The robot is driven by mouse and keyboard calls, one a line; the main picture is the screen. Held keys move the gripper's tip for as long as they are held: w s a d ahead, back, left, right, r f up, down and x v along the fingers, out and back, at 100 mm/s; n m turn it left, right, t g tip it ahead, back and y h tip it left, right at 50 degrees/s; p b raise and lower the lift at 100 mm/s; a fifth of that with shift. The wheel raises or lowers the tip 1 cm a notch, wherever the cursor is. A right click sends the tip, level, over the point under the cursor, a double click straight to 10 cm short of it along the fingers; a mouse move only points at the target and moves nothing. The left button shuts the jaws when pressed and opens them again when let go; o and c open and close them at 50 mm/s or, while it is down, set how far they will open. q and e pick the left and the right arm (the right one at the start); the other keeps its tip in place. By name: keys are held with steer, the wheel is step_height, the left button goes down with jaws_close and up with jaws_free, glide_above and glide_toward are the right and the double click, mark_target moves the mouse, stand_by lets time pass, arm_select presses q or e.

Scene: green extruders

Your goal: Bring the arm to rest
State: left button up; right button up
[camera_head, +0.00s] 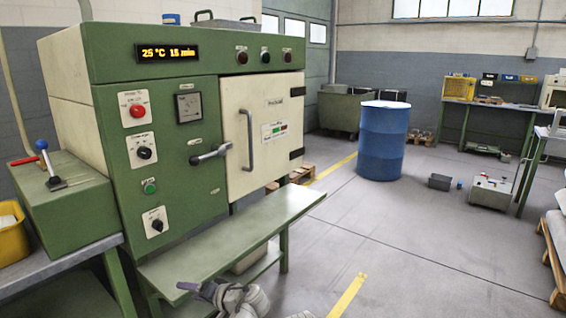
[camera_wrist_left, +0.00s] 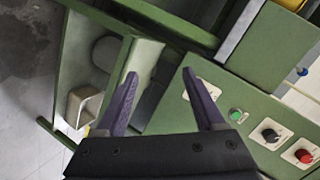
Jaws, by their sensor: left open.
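My left gripper (camera_head: 200,290) shows at the bottom edge of the head view, by the front of the green shelf (camera_head: 235,235) below the machine. In the left wrist view its two purple fingers (camera_wrist_left: 160,74) stand wide apart with nothing between them. The gripper is open and empty. The green machine (camera_head: 75,50) has a cream door (camera_head: 265,150), which looks shut, with a lever handle (camera_head: 212,154) at its left. My right gripper is not in view.
The machine's control panel, with a green button (camera_wrist_left: 236,115), lies to the right in the left wrist view. A blue drum (camera_head: 383,140) stands on the floor behind. A yellow bin (camera_head: 10,235) is at the far left.

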arm_select(q)
steer(key=s+d+f+g+h, duration=0.25)
steer(key=s+f+h, duration=0.2)
steer(key=f, duration=0.25)
steer(key=s+d+f+g+h, duration=0.1)
steer(key=s+f+g+h, duration=0.25)
steer(key=s+f, duration=0.2)
steer(key=s+d+f+m+g+h, duration=0.15)
steer(key=s+d, duration=0.25)
steer(key=d, duration=0.4)
steer(key=s+d+m+h, duration=0.1)
steer(key=s+d+m, duration=0.1)
steer(key=s+d, duration=0.35)
step_height(320, 180, up, 27)
steer(key=w+d+p, duration=0.1)
steer(key=p, duration=2.5)
steer(key=shift+w+p, duration=0.3)
steer(key=shift+d+f, duration=0.1)
